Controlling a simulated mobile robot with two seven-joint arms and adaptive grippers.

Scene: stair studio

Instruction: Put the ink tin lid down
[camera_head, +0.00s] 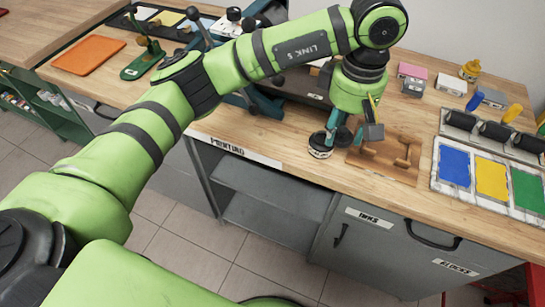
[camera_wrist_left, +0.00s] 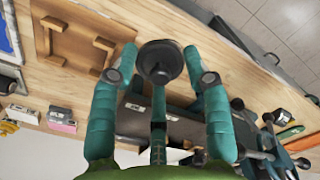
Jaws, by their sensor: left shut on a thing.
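The dark round ink tin lid (camera_head: 318,138) shows at the front of the wooden bench, directly below my left gripper (camera_head: 333,130). In the left wrist view the lid (camera_wrist_left: 160,62) is a black disc with a knob in its middle. My left gripper (camera_wrist_left: 161,68) is shut on it, with teal fingers on both sides. A short round tin with a pale label (camera_head: 320,153) shows right under the lid in the head view. I cannot tell whether the lid touches the tin. My right gripper is not in view.
Right of the tin lies a wooden board (camera_head: 372,169) with wooden pieces on it. Further right is a tray of blue, yellow and green ink (camera_head: 453,168) with black rollers behind. The bench's front edge is close.

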